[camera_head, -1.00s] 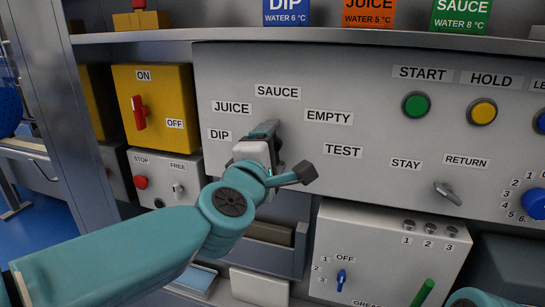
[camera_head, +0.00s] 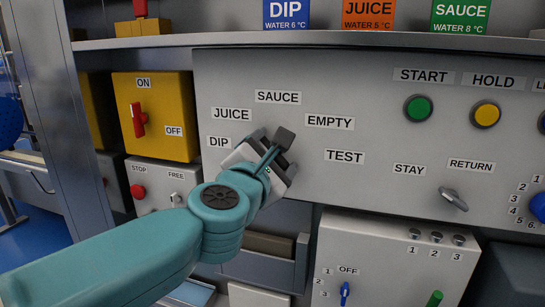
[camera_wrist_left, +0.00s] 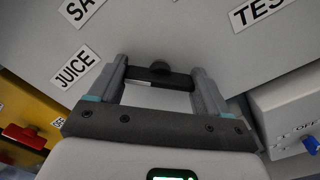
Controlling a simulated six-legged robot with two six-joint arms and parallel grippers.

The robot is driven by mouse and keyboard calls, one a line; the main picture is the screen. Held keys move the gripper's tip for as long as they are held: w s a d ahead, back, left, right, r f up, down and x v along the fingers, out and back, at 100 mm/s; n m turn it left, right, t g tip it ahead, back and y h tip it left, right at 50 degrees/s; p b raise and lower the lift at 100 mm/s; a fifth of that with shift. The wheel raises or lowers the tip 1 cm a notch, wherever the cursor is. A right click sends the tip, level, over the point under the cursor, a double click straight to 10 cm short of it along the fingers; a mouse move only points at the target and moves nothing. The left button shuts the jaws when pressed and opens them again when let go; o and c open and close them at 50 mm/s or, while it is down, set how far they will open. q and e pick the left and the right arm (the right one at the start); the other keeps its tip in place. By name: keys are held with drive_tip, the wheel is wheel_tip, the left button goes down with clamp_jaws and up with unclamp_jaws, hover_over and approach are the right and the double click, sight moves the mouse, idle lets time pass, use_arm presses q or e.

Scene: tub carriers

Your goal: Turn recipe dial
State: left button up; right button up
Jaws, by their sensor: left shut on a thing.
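The recipe dial, a dark knob (camera_wrist_left: 160,70), sits on the grey panel (camera_head: 370,90) among the labels JUICE (camera_head: 231,114), SAUCE (camera_head: 278,97), EMPTY (camera_head: 329,121), TEST (camera_head: 344,157) and DIP (camera_head: 219,142). In the left wrist view my left gripper (camera_wrist_left: 162,82) has one finger on each side of the knob and is shut on it. In the head view the left gripper (camera_head: 275,165) is tilted against the panel and hides the dial. Which label the dial points to cannot be told. My right gripper is not in view.
Right of the dial are a green START button (camera_head: 418,108), a yellow HOLD button (camera_head: 486,113) and a grey STAY/RETURN switch (camera_head: 453,199). A yellow box with a red ON/OFF handle (camera_head: 139,119) stands left. A lower grey box (camera_head: 385,255) has small switches.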

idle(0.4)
use_arm(q)
drive_tip(key=o, duration=1)
drive_tip(key=p+v, duration=0.1)
drive_tip(key=v, duration=1.5)
drive_tip(key=shift+s+p, duration=0.2)
drive_tip(key=shift+p, duration=0.15)
drive_tip(key=shift+a, duration=0.1)
